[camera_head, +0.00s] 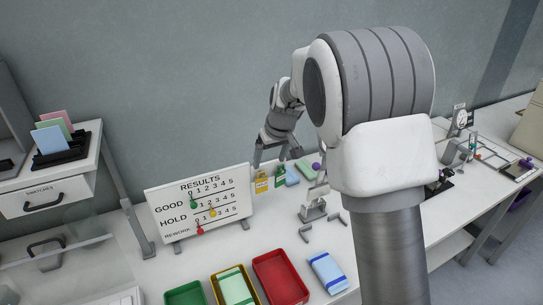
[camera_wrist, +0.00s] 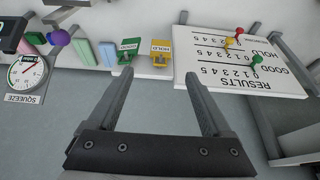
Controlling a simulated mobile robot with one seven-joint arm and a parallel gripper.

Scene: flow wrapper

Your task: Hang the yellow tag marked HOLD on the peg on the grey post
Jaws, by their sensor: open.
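The yellow tag (camera_wrist: 160,54) marked HOLD sits beside a green tag (camera_wrist: 128,51) at the top of the wrist view, upside down there. In the head view the yellow tag (camera_head: 262,182) stands on the table, just right of the results board. My gripper (camera_head: 277,158) is open and empty above and behind the tags. In the wrist view its fingers (camera_wrist: 157,76) are spread apart, with the yellow tag beyond the gap. A small grey stand (camera_head: 313,212) is right of the tags and may be the post; I cannot make out its peg.
The white results board (camera_head: 200,207) stands close left of the yellow tag. Green, yellow and red trays (camera_head: 283,279) and a blue-and-white pack (camera_head: 327,271) lie in front. Pale blocks (camera_head: 307,170) and a purple ball (camera_head: 316,166) are to the right. My arm hides part of the table.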

